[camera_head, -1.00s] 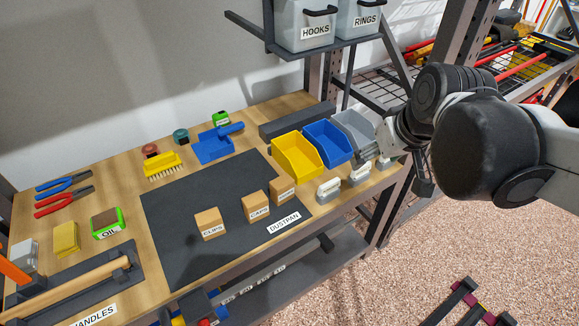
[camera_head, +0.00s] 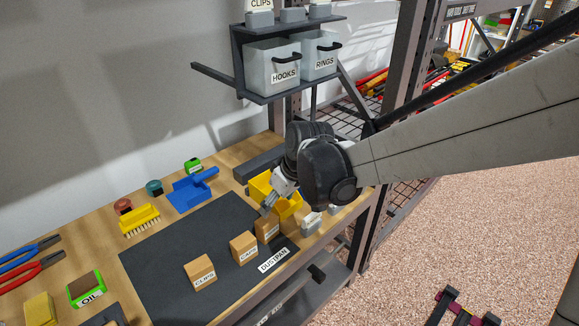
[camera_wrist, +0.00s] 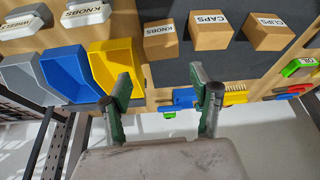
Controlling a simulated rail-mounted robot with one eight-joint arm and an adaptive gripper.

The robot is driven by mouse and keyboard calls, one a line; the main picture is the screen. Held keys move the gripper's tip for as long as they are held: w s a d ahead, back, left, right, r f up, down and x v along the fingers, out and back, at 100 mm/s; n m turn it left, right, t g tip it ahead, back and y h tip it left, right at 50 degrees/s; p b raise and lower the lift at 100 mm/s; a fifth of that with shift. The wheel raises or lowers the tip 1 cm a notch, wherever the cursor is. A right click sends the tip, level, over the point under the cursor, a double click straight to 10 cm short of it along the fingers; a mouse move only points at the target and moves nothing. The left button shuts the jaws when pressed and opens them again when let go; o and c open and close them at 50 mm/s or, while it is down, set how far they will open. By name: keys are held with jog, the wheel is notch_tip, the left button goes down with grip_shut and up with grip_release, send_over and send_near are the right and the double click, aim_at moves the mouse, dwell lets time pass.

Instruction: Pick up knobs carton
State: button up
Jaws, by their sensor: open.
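The knobs carton (camera_head: 267,229) is a small brown box on the dark mat (camera_head: 165,250), rightmost in a row of cartons. In the wrist view the knobs carton (camera_wrist: 160,42) shows its label upside down, above and between my fingertips. My gripper (camera_head: 270,203) is just behind the carton in the head view, partly hidden by my wrist. In the wrist view my gripper (camera_wrist: 160,78) is open and empty, its two green-and-grey fingers apart and short of the carton. I cannot tell the exact gap.
The caps carton (camera_head: 243,248) stands close beside it, with the clips carton (camera_head: 201,272) farther left. A yellow bin (camera_head: 259,186) is near my gripper; a blue bin (camera_wrist: 73,72) shows in the wrist view. Grey-white labelled pieces (camera_head: 311,222) stand to the right.

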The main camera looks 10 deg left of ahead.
aim_at(267, 220)
jog(key=b+x, duration=0.2)
jog(key=x, duration=0.9)
jog(key=shift+a+f, duration=0.25)
jog(key=shift+f, duration=0.1)
